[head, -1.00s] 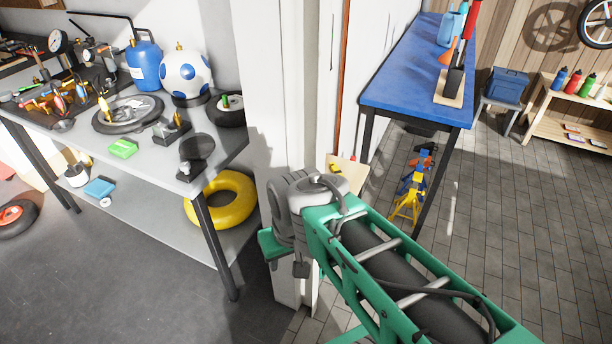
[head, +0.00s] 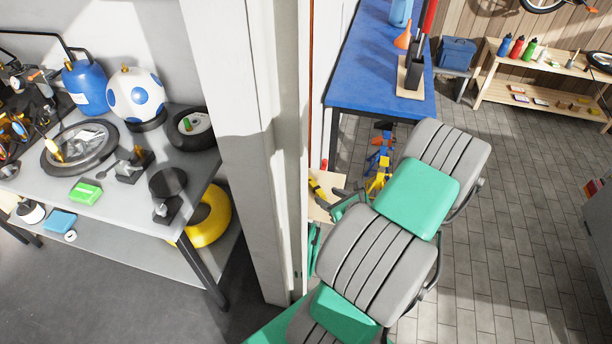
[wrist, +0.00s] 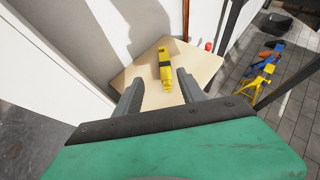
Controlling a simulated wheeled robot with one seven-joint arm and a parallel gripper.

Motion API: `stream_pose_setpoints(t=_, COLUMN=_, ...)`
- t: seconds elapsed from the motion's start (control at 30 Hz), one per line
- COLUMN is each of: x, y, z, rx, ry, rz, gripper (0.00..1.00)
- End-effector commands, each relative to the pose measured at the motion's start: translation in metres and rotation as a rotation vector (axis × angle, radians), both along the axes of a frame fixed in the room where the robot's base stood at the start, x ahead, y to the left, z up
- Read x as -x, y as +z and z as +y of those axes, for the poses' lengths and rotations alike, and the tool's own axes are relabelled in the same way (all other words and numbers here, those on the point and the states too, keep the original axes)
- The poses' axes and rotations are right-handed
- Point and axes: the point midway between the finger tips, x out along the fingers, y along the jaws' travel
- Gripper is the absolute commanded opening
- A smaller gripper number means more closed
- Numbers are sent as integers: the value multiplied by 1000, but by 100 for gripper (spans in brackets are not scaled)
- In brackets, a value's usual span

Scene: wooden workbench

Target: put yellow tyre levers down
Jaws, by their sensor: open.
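The yellow tyre levers (wrist: 165,66), with a dark band around them, lie on a pale wooden surface (wrist: 205,64) in the wrist view. My gripper (wrist: 158,88) is open, with one grey finger on each side of the picture's middle. The near end of the levers shows between or just past the fingertips; I cannot tell whether it touches them. In the head view a bit of the levers (head: 316,188) shows on the wooden surface (head: 318,212), beside the white wall edge. My arm partly hides that area.
A white wall panel (head: 240,130) stands left of the wooden surface. Yellow and blue stands (wrist: 262,75) are on the tiled floor to the right, by the blue-topped bench (head: 375,65). A crowded grey workbench (head: 120,195) is at the left.

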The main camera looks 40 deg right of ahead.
Motion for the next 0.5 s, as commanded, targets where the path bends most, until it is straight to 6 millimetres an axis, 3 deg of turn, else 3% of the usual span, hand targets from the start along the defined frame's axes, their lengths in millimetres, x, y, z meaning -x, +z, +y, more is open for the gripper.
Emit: stream_pose_setpoints(t=0.5, x=-62, y=-37, z=-12, rx=-42, ry=-44, rz=-29, gripper=47)
